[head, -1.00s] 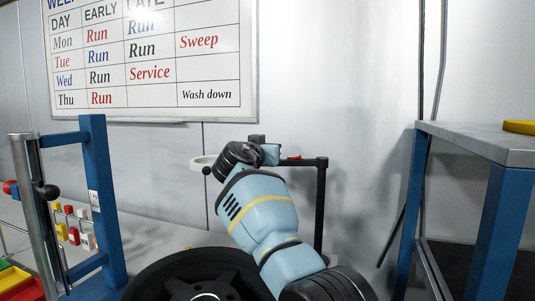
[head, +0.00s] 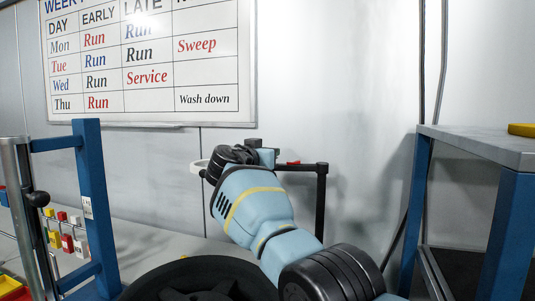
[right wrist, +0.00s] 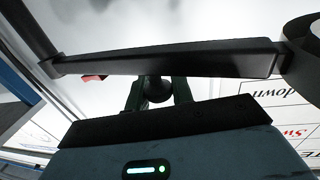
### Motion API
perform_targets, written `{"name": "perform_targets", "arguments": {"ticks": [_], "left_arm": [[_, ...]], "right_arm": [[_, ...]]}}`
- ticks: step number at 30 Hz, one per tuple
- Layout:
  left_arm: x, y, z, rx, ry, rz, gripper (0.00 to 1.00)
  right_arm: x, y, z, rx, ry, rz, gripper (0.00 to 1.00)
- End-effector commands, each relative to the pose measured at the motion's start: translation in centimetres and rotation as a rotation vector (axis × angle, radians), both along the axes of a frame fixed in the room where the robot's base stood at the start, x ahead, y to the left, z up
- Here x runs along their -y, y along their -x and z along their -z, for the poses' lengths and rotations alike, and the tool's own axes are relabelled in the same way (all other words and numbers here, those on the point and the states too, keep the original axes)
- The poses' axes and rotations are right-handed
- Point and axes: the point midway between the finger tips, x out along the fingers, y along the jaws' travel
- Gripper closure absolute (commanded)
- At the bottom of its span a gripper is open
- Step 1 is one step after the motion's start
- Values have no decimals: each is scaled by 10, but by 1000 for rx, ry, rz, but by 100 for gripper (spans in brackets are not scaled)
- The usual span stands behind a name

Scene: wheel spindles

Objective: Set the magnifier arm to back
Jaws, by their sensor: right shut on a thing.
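The magnifier arm is a black horizontal bar (head: 305,167) on a black upright post (head: 320,205), with a pale ring (head: 198,166) at its left end. My right gripper (head: 266,156) is at the bar, between the ring and the post, and my wrist hides part of the bar. In the right wrist view the bar (right wrist: 190,61) crosses above the fingers. My right gripper (right wrist: 157,92) is shut on a round black knob (right wrist: 156,90) under the bar. A small red mark (head: 293,162) shows beside the bar. My left gripper is out of view.
A black wheel (head: 195,275) is below my right arm. A blue-legged table (head: 490,147) with a yellow item (head: 522,130) is at right. A whiteboard (head: 150,70) hangs on the wall behind.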

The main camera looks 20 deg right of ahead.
Motion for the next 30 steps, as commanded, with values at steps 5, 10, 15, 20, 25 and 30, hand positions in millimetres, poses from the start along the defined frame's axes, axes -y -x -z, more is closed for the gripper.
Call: {"name": "perform_targets", "arguments": {"ticks": [5, 10, 15, 20, 25, 30], "left_arm": [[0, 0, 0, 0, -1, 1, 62], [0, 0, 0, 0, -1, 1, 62], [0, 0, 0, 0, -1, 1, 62], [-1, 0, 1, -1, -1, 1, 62], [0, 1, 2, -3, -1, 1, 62], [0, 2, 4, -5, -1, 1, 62]], "right_arm": [[1, 0, 1, -2, -1, 1, 64], [0, 0, 1, -1, 0, 1, 55], [0, 0, 1, -1, 0, 0, 55], [-3, 2, 1, 0, 1, 0, 55], [-12, 8, 1, 1, 1, 0, 55], [-22, 17, 2, 0, -1, -1, 55]]}}
